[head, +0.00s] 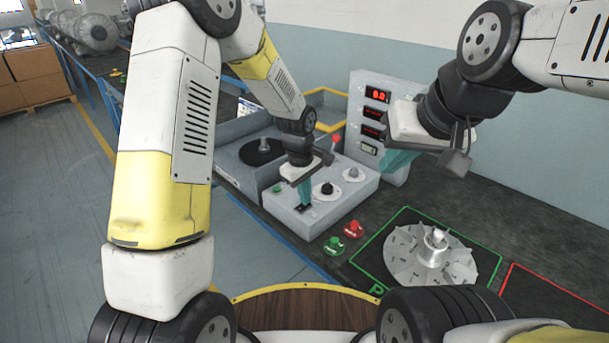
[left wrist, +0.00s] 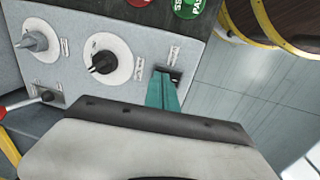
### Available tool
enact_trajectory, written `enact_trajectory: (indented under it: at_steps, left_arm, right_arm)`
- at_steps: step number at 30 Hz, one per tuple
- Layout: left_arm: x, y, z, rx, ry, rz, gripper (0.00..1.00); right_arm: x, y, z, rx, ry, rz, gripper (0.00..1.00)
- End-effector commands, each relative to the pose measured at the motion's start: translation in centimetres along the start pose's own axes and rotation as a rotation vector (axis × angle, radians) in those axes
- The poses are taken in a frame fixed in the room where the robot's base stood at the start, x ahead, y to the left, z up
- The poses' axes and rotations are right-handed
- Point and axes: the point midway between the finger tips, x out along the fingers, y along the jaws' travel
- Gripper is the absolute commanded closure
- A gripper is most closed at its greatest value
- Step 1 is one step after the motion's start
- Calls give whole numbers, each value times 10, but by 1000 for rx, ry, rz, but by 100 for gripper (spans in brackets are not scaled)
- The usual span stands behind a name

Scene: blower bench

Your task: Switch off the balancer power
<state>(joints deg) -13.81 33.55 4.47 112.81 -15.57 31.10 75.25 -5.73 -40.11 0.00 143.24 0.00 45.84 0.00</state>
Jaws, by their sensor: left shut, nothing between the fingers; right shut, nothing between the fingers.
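The balancer's grey control box (head: 335,213) stands on the bench, with a small dark switch (head: 301,208) at its near front corner. The switch also shows in the left wrist view (left wrist: 175,75), beside a small label. My left gripper (head: 304,203) is shut and empty, pointing down with its teal fingertips at the switch; they also show in the left wrist view (left wrist: 162,92) and partly cover it. I cannot tell whether they touch it or which way it is set. The display panel (head: 373,125) behind has lit red digits. My right gripper (head: 398,162) is shut and empty, in front of the panel.
The box also carries a black knob (head: 327,189), a grey knob (head: 351,174) and a red-tipped lever (head: 336,139). Green (head: 335,246) and red (head: 353,230) stamps stand just right of it. A finned impeller (head: 408,255) lies in the green-outlined area.

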Motion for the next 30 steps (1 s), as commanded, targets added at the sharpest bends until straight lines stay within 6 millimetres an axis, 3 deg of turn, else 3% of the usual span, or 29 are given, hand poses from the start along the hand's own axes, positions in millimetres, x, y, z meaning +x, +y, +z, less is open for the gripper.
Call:
enact_trajectory:
  at_steps: [20,30]
  left_arm:
    - [8,0,1,0,-3,-4,100]
    - [5,-15,1,-1,-5,-12,100]
  right_arm:
    - [0,0,0,0,0,0,100]
    - [0,0,0,0,0,0,100]
